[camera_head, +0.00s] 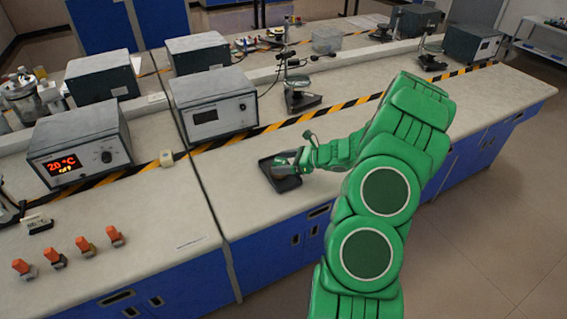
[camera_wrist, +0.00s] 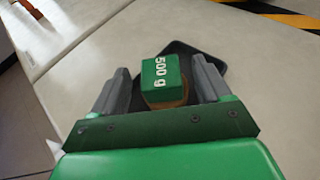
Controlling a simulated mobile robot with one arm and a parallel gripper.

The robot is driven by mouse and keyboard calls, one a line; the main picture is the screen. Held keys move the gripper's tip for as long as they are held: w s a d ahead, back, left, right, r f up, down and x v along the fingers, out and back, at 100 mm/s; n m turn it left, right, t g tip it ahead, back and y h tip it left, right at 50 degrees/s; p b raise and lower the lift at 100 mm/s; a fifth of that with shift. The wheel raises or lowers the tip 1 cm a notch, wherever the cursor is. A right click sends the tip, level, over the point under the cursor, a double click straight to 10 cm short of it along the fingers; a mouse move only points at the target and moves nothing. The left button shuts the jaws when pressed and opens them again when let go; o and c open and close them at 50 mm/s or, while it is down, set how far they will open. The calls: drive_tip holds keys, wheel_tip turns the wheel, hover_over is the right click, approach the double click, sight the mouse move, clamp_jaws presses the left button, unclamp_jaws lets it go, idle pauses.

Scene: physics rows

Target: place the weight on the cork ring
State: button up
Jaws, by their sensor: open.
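The weight is a green block (camera_wrist: 162,72) marked "500 g". In the wrist view it sits on top of a brown ring, which looks like the cork ring (camera_wrist: 168,104), showing just below the block's near face. Both are over a dark tray (camera_wrist: 212,66) on the bench. My gripper (camera_wrist: 160,66) is open, with one grey finger on each side of the weight and a gap visible on both sides. In the head view my gripper (camera_head: 291,163) is low over the dark tray (camera_head: 264,167), and the weight and ring are too small there to make out clearly.
A grey box with a display (camera_head: 215,103) and a stand (camera_head: 299,92) are behind the tray. Yellow-black tape (camera_head: 343,106) runs along the bench. Several orange-topped pieces (camera_head: 83,245) stand at the front left. Bare benchtop lies around the tray.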

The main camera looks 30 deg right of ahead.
drive_tip(key=v, duration=1.2)
drive_tip(key=s+a+r+n+g, duration=0.3)
drive_tip(key=a+r+n, duration=0.15)
drive_tip(key=a, duration=0.45)
drive_tip(key=s+a+r+n+g, duration=0.3)
drive_tip(key=a+r+n, duration=0.15)
drive_tip(key=a, duration=0.45)
drive_tip(key=s+a+r+n+g, duration=0.3)
drive_tip(key=s+a+r+n, duration=0.15)
drive_tip(key=a, duration=0.45)
drive_tip(key=s+a+r+n+g+h, duration=0.1)
drive_tip(key=s+a+n+h, duration=0.1)
drive_tip(key=s+a+n, duration=0.3)
drive_tip(key=s+a+r+n+g+h, duration=0.1)
drive_tip(key=s+r+n+g+h, duration=0.1)
drive_tip(key=s, duration=0.4)
drive_tip(key=s+d+r+n+h, duration=0.1)
drive_tip(key=s+n+h, duration=0.1)
drive_tip(key=s, duration=0.4)
drive_tip(key=s+d+r+n+h, duration=0.1)
drive_tip(key=s+d+n+h, duration=0.1)
drive_tip(key=s, duration=0.5)
drive_tip(key=shift+d+n+t+h, duration=0.3)
drive_tip(key=shift+n+h, duration=0.5)
drive_tip(key=shift+n, duration=0.45)
